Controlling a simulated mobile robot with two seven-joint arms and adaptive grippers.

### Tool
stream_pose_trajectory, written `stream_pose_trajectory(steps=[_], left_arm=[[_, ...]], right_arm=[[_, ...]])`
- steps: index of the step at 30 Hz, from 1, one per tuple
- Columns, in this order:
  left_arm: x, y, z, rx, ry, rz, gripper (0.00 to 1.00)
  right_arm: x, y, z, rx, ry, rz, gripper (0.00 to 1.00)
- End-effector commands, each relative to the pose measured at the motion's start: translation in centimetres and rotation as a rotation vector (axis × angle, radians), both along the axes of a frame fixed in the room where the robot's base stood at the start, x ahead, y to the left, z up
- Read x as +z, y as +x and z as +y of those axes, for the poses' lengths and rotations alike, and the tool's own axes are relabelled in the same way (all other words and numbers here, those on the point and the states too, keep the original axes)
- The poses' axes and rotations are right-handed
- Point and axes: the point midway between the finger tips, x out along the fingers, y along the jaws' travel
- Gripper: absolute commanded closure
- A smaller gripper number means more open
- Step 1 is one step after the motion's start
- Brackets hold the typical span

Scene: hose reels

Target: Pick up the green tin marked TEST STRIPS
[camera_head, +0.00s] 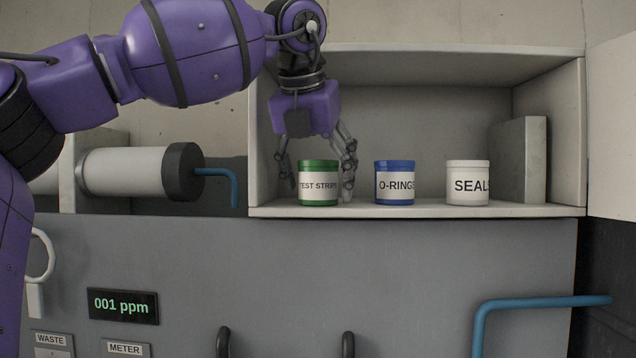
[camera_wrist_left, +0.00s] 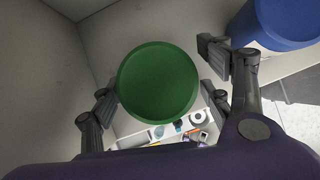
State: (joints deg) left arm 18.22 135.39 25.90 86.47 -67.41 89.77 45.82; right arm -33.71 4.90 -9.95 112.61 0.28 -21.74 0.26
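The green tin (camera_head: 318,170) marked TEST STRIPS stands upright at the left end of the open shelf. Its round green lid (camera_wrist_left: 158,83) fills the middle of the left wrist view. My right gripper is out of view.
A blue O-RINGS tin (camera_head: 394,190) stands just right of the green tin, near my right-hand finger. A white SEALS tin (camera_head: 467,168) and a grey block (camera_head: 522,160) stand farther right. The shelf (camera_head: 430,210) has side walls and a top board (camera_head: 440,66).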

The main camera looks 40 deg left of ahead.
Motion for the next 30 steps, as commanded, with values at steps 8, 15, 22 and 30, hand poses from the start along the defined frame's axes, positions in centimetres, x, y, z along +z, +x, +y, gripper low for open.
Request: stream_pose_trajectory(steps=[8, 15, 22, 30], left_arm=[[0.0, 0.0, 0.0, 0.0, 0.0, 0.0, 0.7], [0.0, 0.0, 0.0, 0.0, 0.0, 0.0, 0.75], [0.9, 0.1, 0.0, 0.002, 0.002, 0.0, 0.75], [1.6, -3.3, -1.9, -0.006, 0.0, -0.003, 0.75]], right_arm=[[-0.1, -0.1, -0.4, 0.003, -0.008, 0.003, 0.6], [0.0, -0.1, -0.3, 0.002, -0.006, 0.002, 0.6], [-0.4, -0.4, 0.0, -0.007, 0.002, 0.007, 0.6], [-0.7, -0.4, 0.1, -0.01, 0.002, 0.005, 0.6]])
